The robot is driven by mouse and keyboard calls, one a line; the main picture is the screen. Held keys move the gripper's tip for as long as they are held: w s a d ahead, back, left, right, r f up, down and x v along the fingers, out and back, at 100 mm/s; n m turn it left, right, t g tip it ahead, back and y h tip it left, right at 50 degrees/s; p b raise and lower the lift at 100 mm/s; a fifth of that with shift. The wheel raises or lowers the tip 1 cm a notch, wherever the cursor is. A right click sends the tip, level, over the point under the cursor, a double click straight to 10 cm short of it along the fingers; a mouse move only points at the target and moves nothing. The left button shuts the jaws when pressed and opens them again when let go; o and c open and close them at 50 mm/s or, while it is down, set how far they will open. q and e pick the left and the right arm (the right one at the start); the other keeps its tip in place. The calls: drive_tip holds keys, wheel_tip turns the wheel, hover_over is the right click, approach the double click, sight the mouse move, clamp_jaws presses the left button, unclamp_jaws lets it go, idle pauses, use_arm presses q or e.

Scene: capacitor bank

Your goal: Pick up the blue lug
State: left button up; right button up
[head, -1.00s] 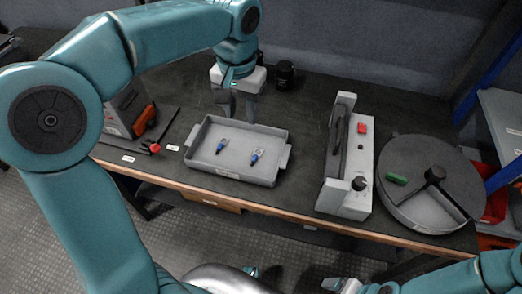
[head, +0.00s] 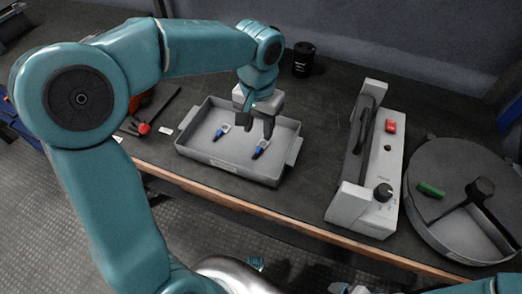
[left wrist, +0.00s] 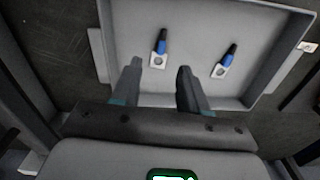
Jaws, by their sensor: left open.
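Two blue lugs with black tips and flat metal ring ends lie apart in a grey tray (head: 184,146). In the head view one blue lug (head: 220,132) is on the left and the other blue lug (head: 260,149) on the right. The right one shows as the left lug (left wrist: 160,47) in the wrist view, the other as the right lug (left wrist: 223,62). My left gripper (head: 256,125) is open and empty above the tray's back part. In the wrist view its fingertips (left wrist: 158,70) point toward the nearer lug, on either side of its line. My right gripper (head: 339,288) barely shows at the bottom edge.
A grey device with a black handle (head: 365,125), red switch and black knob stands right of the tray. A round grey drum (head: 425,212) is farther right. A black cup (head: 303,60) stands behind. A red-knobbed lever (head: 143,128) lies left. The bench front edge is clear.

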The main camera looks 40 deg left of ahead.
sight(258, 150)
use_arm(q)
wheel_tip(258, 150, down, 2)
drive_tip(key=shift+s+f, duration=0.1)
drive_tip(key=shift+f, duration=0.05)
drive_tip(key=f+b, duration=0.1)
drive_tip(key=f, duration=0.3)
drive_tip(key=shift+a+f+b, duration=0.2)
drive_tip(key=shift+f+b, duration=0.05)
drive_tip(key=shift+b, duration=0.1)
drive_tip(key=shift+f, duration=0.45)
clamp_jaws()
